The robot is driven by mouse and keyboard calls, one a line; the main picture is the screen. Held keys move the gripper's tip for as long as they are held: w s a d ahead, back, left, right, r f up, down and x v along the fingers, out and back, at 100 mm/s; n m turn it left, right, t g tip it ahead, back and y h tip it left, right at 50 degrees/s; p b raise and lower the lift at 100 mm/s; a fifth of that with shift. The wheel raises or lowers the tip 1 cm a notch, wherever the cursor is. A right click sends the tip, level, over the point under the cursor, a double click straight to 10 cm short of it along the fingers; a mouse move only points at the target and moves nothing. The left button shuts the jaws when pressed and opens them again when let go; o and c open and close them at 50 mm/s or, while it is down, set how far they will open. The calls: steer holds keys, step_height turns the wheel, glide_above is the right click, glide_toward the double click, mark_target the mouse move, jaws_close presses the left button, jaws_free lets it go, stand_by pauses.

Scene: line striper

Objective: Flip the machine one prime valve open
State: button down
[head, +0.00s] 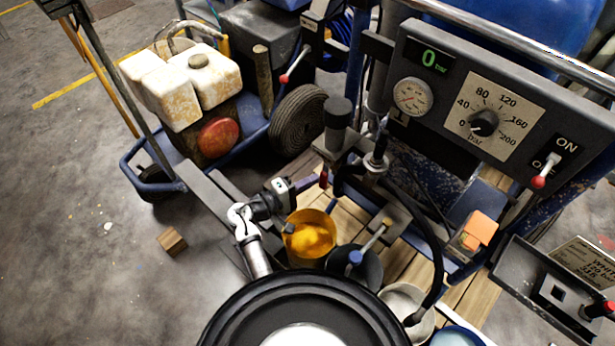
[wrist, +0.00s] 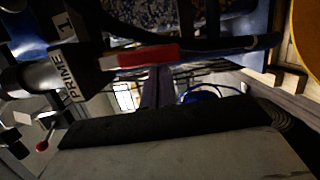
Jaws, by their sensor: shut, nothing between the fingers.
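The machine one prime valve has a block labelled PRIME 1 (wrist: 68,70) at the left of the wrist view. Its red lever handle (wrist: 148,55) extends to the right from it in that view. In the head view the red handle (head: 323,178) shows as a small upright piece below the dark pump parts. My gripper (head: 308,182) is shut and empty, with its purple fingertips close to the left of the handle. In the wrist view my fingers (wrist: 157,88) reach up to the handle's lower edge. I cannot tell whether they touch it.
A bucket of yellow paint (head: 312,238) stands below my gripper. The gauge panel (head: 480,100) with a red-tipped ON switch (head: 540,181) is at the right. A white-tanked engine (head: 185,85) and a dark wheel (head: 297,120) are behind. A wood block (head: 172,241) lies on the floor.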

steer(key=shift+s+d, duration=0.1)
stand_by(0.6)
steer(key=b+v, duration=0.1)
steer(key=v, duration=0.6)
steer(key=shift+s+a+b, duration=0.15)
steer(key=shift+a+b, duration=0.1)
steer(key=shift+b, duration=0.15)
